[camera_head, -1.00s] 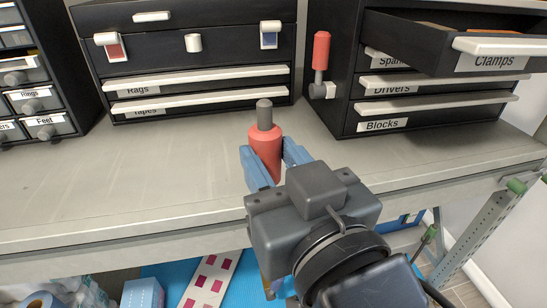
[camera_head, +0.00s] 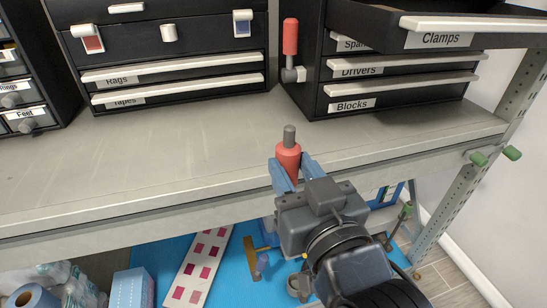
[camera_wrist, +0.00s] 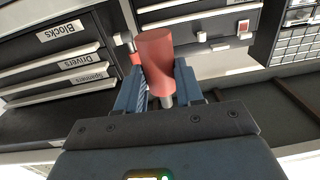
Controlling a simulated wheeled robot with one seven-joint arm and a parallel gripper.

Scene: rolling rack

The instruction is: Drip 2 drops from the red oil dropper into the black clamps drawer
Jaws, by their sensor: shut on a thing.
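The red oil dropper (camera_head: 288,158) is held in my gripper (camera_head: 289,172), with its grey tip pointing up in the head view. My gripper is shut on its red body, near the front edge of the grey shelf. The wrist view also shows the red dropper (camera_wrist: 156,55) between the fingers (camera_wrist: 158,95). The black Clamps drawer (camera_head: 385,33) is pulled out at the top right, with a white handle and a "Clamps" label. Its inside is barely visible at the frame's top edge. The dropper is apart from the drawer, lower and to its left.
Closed Drivers (camera_head: 358,72) and Blocks (camera_head: 352,105) drawers lie below the Clamps drawer. A red-handled lever (camera_head: 291,38) projects from the cabinet's left side. A Rags and Tapes cabinet (camera_head: 180,75) stands left. The grey shelf top (camera_head: 150,150) is clear. A perforated rack post (camera_head: 470,190) stands right.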

